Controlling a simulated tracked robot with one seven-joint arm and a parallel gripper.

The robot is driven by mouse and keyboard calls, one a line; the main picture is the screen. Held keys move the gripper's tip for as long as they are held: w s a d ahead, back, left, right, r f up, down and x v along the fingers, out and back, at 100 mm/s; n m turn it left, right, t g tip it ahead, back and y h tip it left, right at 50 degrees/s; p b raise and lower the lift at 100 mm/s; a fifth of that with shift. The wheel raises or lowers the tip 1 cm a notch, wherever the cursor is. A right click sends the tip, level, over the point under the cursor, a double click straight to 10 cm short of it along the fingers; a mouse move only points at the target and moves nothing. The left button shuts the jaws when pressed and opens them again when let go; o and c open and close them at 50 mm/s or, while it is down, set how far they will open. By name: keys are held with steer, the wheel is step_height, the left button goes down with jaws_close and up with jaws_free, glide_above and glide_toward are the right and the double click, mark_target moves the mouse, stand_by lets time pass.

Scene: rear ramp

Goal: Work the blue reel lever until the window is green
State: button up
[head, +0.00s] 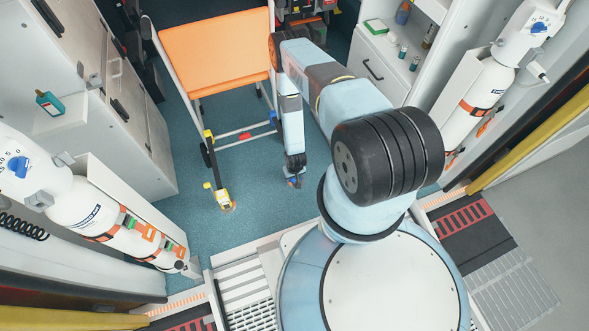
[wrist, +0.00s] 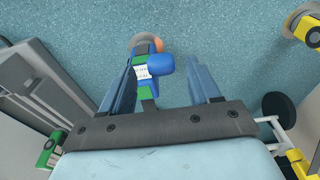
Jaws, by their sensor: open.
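The blue reel (wrist: 143,73) stands on the floor beside a copper-coloured floor disc, with green parts and a white label in the wrist view. Its blue lever knob (wrist: 160,64) shows between the fingers, closer to the left one. My gripper (wrist: 166,72) is open, pointing down over the reel; the left finger covers part of the reel. I cannot tell whether a finger touches the knob, or which part is the window. In the head view my gripper (head: 294,160) is low, with the blue reel (head: 295,182) just below it and mostly hidden.
A yellow reel (head: 222,197) on a strap stands to the left, also in the wrist view (wrist: 312,35). The orange-topped stretcher (head: 215,50) is behind. White gas cylinders (head: 90,205) line both sides. Teal floor (head: 250,210) between the reels is clear.

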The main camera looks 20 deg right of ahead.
step_height(320, 180, up, 11)
steer(key=s, duration=0.1)
steer(key=shift+s, duration=0.2)
stand_by(0.4)
steer(key=shift+g, duration=0.7)
steer(key=f, duration=1)
steer(key=w+f, duration=0.1)
steer(key=f, duration=0.4)
steer(key=shift+w+f, duration=0.1)
steer(key=shift+f, duration=0.3)
jaws_close()
